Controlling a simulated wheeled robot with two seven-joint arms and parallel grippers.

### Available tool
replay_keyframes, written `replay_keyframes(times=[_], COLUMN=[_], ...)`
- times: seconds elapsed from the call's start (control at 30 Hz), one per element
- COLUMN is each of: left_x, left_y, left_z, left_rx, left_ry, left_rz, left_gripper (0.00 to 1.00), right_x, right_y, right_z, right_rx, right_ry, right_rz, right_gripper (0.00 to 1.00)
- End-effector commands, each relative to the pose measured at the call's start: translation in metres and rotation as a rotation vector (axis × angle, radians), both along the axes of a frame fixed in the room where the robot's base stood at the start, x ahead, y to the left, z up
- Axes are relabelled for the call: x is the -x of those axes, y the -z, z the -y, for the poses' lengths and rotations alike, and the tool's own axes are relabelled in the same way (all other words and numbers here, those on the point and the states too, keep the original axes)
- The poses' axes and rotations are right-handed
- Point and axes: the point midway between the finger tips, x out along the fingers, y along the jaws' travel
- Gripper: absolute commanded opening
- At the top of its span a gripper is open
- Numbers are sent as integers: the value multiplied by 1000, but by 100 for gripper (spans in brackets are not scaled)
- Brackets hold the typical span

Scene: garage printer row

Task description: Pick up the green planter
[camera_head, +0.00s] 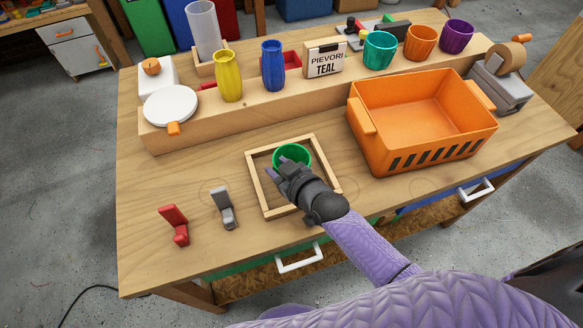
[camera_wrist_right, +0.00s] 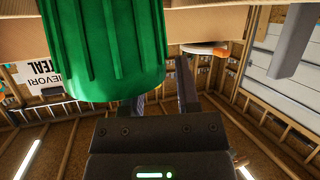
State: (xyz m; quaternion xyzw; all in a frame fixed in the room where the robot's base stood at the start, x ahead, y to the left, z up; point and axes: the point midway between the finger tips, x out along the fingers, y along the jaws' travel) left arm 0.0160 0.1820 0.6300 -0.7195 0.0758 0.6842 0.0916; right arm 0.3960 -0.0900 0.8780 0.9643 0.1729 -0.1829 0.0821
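The green planter (camera_head: 291,156) stands inside a square wooden frame (camera_head: 263,194) on the workbench. My right gripper (camera_head: 278,167) reaches over the frame to the planter's near left side and hides part of it. In the right wrist view the ribbed planter (camera_wrist_right: 105,45) fills the upper left. The fingers of the right gripper (camera_wrist_right: 163,90) are apart there. One finger passes partly behind the planter's rim, the other is clear to its side. I cannot tell whether either finger touches it. My left gripper does not show.
An orange basket (camera_head: 428,164) stands right of the frame. Red (camera_head: 174,225) and grey (camera_head: 224,207) brackets stand to its left. Behind, a wooden ledge (camera_head: 190,135) carries yellow (camera_head: 228,76) and blue (camera_head: 272,66) vases, a sign (camera_head: 324,60) and several coloured pots.

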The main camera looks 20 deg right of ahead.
Motion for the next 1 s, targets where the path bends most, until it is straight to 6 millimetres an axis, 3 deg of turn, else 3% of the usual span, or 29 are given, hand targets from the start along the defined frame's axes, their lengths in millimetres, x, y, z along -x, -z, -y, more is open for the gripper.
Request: replay_keyframes(times=[0.03,0.17,0.6,0.67,0.9,1.0], left_x=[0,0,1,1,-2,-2], left_y=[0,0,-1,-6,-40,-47], left_z=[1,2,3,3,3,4], left_rx=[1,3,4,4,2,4], left_ry=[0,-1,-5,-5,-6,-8], left_rz=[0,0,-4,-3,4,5], left_gripper=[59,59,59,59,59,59], right_x=[0,0,0,0,0,0], right_y=[0,0,-2,-10,-76,-93], right_z=[0,0,0,0,0,0], right_rx=[0,0,0,-1,0,-1], right_ry=[0,0,0,0,0,0], right_rz=[0,0,0,3,6,3], right_gripper=[27,0,0,0,0,0])
